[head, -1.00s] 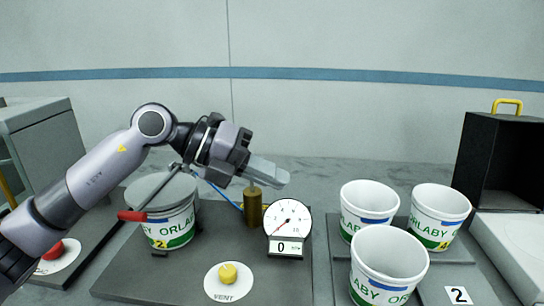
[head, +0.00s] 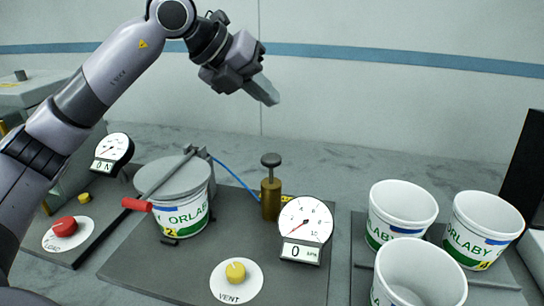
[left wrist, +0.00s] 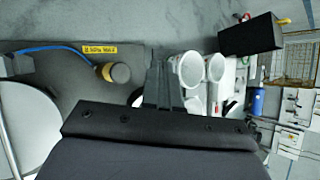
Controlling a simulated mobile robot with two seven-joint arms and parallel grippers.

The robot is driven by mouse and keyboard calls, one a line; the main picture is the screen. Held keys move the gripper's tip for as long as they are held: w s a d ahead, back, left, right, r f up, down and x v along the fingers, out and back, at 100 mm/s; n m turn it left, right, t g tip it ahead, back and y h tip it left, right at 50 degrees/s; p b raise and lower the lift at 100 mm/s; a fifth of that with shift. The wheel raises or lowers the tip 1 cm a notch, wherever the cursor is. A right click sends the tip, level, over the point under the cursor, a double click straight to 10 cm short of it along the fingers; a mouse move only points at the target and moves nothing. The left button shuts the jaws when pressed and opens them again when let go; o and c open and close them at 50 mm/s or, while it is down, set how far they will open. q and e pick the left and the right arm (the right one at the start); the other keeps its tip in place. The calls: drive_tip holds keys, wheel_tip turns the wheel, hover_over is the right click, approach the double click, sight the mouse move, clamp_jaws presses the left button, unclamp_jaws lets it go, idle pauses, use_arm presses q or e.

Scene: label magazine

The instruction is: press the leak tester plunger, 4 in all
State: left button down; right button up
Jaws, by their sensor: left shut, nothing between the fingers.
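The leak tester plunger is a brass cylinder (head: 271,198) with a dark grey round knob (head: 271,160) standing raised on a thin rod. It also shows from above in the left wrist view (left wrist: 118,74). Beside it a round gauge (head: 305,220) has a red needle and a display reading 0. A white tub numbered 2 (head: 186,216) stands under a grey lid (head: 172,178) with a red-handled bar across it. My left gripper (head: 270,98) is shut and empty, above the plunger and apart from it. My right gripper is not in view.
A yellow vent knob (head: 235,271) sits at the front of the tester's plate. Several white tubs (head: 402,205) stand to the right. At the left are a red load knob (head: 64,227) and another gauge (head: 112,150). The air around the plunger knob is clear.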

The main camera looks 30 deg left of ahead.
use_arm(q)
drive_tip(key=b, duration=0.7)
hover_over(265, 159)
wheel_tip(265, 159, down, 8)
drive_tip(key=shift+w+f, duration=0.15)
drive_tip(key=shift+f, duration=0.25)
idle(1.1)
drive_tip(key=shift+f, duration=0.1)
drive_tip(key=shift+f+b, duration=0.35)
drive_tip(key=shift+b, duration=0.05)
drive_tip(key=shift+f+b, duration=1.55)
drive_tip(key=shift+f, duration=0.45)
idle(1.5)
drive_tip(key=shift+r, duration=0.1)
drive_tip(key=shift+r+p, duration=1.95)
drive_tip(key=shift+r, duration=0.4)
